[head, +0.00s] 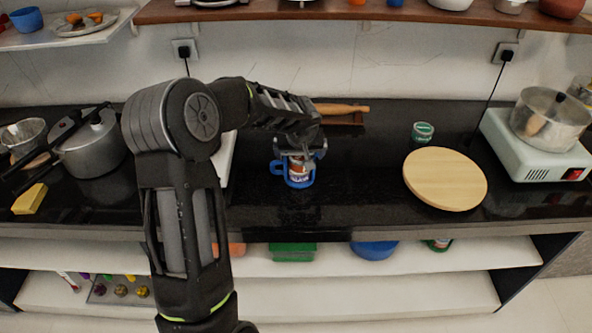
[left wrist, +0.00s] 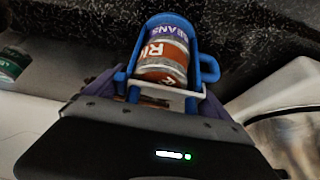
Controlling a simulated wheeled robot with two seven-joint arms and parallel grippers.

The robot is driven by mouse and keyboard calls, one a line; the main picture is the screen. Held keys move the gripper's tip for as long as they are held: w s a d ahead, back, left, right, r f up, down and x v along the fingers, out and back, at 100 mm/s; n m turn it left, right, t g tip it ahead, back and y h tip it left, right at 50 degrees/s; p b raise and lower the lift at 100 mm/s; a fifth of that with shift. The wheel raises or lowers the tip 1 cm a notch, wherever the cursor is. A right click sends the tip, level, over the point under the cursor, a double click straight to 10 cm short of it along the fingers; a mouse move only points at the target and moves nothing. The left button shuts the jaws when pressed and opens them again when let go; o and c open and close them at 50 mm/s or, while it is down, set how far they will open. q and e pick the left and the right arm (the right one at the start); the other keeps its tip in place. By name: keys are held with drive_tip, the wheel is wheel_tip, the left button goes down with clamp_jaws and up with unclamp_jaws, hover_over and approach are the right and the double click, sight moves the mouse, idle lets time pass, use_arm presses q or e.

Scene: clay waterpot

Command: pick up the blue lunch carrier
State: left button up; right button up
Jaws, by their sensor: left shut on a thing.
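The blue lunch carrier (head: 307,181) is over the black counter, in front of my left gripper. It has a side loop, and a can with a red, white and purple label (head: 298,167) sits inside it. My left gripper (head: 299,154) comes down from above and is shut on the carrier's upper part. In the left wrist view the blue carrier (left wrist: 208,68) lies between my gripper's fingers (left wrist: 160,98), with the can (left wrist: 164,52) inside its frame. I cannot tell whether the carrier touches the counter. My right gripper is not in view.
A round wooden board (head: 445,180) and a small green-lidded jar (head: 422,131) are to the right. A hotplate (head: 530,150) with a steel pot (head: 550,118) stands at far right. A pressure cooker (head: 88,148) is at left. Counter just right of the carrier is clear.

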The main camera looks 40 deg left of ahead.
use_arm(q)
drive_tip(key=shift+r, duration=0.1)
drive_tip(key=c, duration=0.7)
drive_tip(key=shift+r, duration=0.1)
wheel_tip(320, 180, up, 10)
drive_tip(key=shift+f+b, duration=0.1)
drive_tip(key=shift+b, duration=0.25)
idle(0.4)
